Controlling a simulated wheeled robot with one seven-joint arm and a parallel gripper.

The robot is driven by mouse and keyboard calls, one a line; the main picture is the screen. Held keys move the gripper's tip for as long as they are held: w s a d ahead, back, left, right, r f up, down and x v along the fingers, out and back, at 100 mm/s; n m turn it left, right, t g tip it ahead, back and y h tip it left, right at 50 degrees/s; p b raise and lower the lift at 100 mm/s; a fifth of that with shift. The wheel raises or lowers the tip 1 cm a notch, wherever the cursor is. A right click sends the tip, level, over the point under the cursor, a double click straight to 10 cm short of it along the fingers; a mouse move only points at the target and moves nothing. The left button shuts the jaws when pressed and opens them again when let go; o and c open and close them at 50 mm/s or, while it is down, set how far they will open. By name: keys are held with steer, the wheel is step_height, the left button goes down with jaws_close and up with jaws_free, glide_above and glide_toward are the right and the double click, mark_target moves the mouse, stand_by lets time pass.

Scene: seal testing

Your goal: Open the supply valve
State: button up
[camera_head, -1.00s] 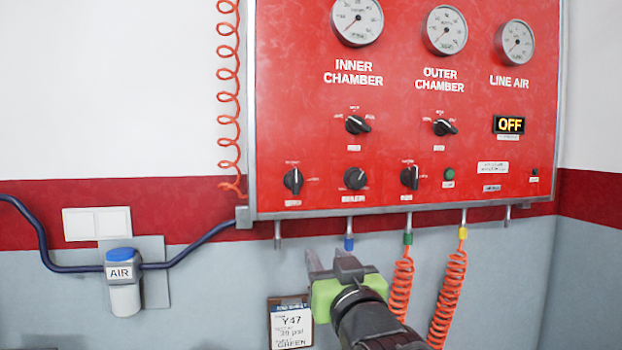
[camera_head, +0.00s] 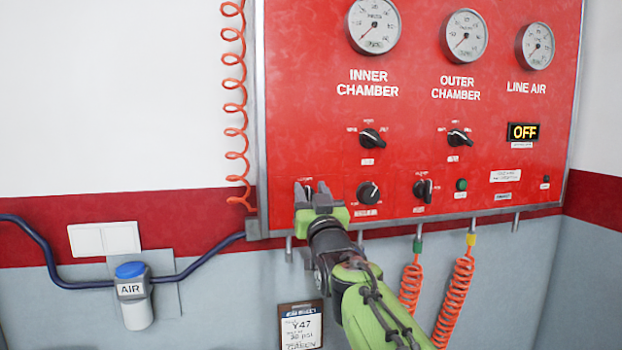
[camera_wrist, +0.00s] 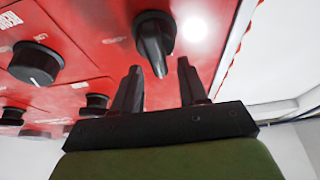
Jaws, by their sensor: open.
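My gripper (camera_head: 313,190) is open and raised in front of the lower left corner of the red panel (camera_head: 420,90). In the wrist view the black lower-left knob (camera_wrist: 153,38) is just beyond my two fingertips (camera_wrist: 159,72), its pointed grip in line with the gap between them. The fingers look apart from it, one to each side. In the head view my gripper mostly hides this knob. Its label is not readable, so I cannot confirm it is the supply valve. A blue-capped AIR unit (camera_head: 131,291) sits on the wall pipe at left.
Another knob (camera_head: 368,192) is close to the right of my gripper. Two upper switches (camera_head: 372,139), gauges (camera_head: 373,25) and an OFF display (camera_head: 523,131) share the panel. Orange coiled hoses (camera_head: 455,290) hang below it. A Y47 card (camera_head: 300,327) is on the wall.

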steer(key=shift+w+a, duration=0.15)
steer(key=shift+w, duration=0.25)
steer(key=shift+s, duration=0.15)
steer(key=shift+c, duration=0.6)
jaws_close()
